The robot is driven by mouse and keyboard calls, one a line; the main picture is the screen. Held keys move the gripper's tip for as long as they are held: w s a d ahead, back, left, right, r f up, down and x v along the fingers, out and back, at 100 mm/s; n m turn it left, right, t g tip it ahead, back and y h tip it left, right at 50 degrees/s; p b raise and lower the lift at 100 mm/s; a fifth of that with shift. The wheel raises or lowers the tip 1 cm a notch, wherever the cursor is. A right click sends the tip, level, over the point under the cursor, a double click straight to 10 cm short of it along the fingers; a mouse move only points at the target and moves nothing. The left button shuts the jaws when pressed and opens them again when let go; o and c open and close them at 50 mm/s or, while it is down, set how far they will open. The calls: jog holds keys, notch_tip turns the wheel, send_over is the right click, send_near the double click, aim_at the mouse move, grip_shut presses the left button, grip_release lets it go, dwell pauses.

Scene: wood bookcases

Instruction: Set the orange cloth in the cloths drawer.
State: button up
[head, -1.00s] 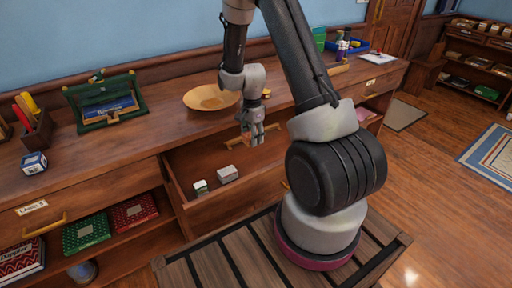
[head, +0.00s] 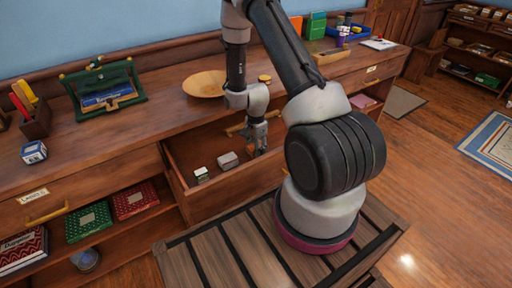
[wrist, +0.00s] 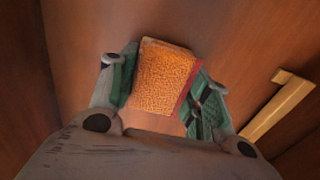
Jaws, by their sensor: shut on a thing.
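The orange cloth (wrist: 163,80) is a small folded orange block with a red edge, between the green-padded fingers of my gripper (wrist: 160,88) in the wrist view. My gripper is shut on it. In the head view, my gripper (head: 258,147) points down, low at the right part of an open wooden drawer (head: 190,158). The cloth is too small to make out clearly there. I cannot tell whether it touches the drawer floor. No label on this drawer can be read.
A white-topped small box (head: 201,174) and a grey box (head: 228,160) lie in the drawer, left of my gripper. A brass bar (wrist: 278,106) shows at the right in the wrist view. A wooden bowl (head: 204,84) stands on the counter above.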

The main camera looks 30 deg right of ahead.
jog(key=shift+f, duration=0.15)
jog(key=o, duration=0.9)
jog(key=s+a+r+n+t, duration=0.1)
jog(key=s+r+n, duration=0.25)
jog(key=r, duration=1.35)
jog(key=s+a+r+n+t, duration=0.15)
jog(key=r+n, duration=0.25)
jog(key=r, duration=1.2)
jog(key=s+a+r+n+t, duration=0.1)
jog(key=s+r+n, duration=0.4)
jog(key=s, duration=0.4)
jog(key=s+a+r+n, duration=0.1)
jog(key=s+r+n, duration=0.4)
jog(key=s, duration=0.5)
notch_tip(320, 180, up, 3)
jog(key=shift+a+f+t, duration=0.2)
jog(key=shift+a+t, duration=0.05)
jog(key=shift+t, duration=0.1)
